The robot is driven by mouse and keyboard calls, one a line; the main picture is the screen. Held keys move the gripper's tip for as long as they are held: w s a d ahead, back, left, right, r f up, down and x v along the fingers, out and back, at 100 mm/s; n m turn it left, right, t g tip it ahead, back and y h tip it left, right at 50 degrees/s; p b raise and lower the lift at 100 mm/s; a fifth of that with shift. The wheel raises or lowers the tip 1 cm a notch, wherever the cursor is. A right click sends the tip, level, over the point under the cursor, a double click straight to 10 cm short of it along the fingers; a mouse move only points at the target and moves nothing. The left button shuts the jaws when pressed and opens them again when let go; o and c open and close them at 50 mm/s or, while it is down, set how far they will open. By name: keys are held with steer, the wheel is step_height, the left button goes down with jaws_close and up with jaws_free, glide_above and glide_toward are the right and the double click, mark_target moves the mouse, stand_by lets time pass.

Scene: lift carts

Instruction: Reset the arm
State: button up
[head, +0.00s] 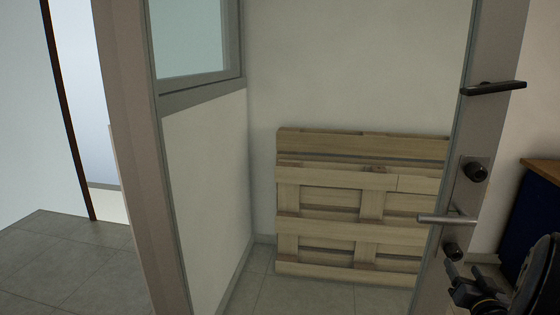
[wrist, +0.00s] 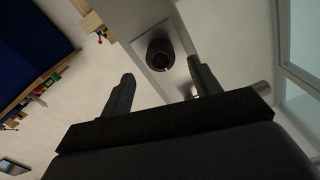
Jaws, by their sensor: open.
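My gripper (head: 456,274) is at the lower right of the head view, close to the lower end of a door's metal lock plate. In the wrist view my gripper (wrist: 162,72) has its two dark fingers spread, with nothing held between them. A dark round knob (wrist: 160,52) on a metal plate shows beyond the gap between the fingertips. Whether a finger touches the door is unclear. The rest of my arm is mostly cut off by the right edge of the head view.
The door has a silver lever (head: 445,219), a black handle (head: 493,88) and a dark knob (head: 475,171). A wooden pallet (head: 345,205) leans against the wall behind. A blue, wood-topped unit (head: 537,205) stands at right. Bare tiled floor (head: 70,262) lies at left.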

mark_target(456, 256)
steer(key=v, duration=0.5)
steer(key=x, duration=1)
steer(key=shift+w+p, duration=0.3)
steer(key=shift+w, duration=0.05)
steer(key=shift+w+d+f+n, duration=0.1)
steer(key=shift+w+d+n, duration=0.05)
steer(key=shift+n, duration=0.15)
steer(key=n+b, duration=0.2)
steer(key=n, duration=0.2)
steer(key=n+b, duration=0.1)
steer(key=n, duration=0.4)
steer(key=shift+n, duration=0.4)
steer(key=v, duration=1.1)
steer(key=shift+a+r+g+h, duration=0.3)
steer(key=shift+a+r, duration=0.05)
steer(key=shift+a, duration=0.1)
steer(key=shift+f, duration=0.1)
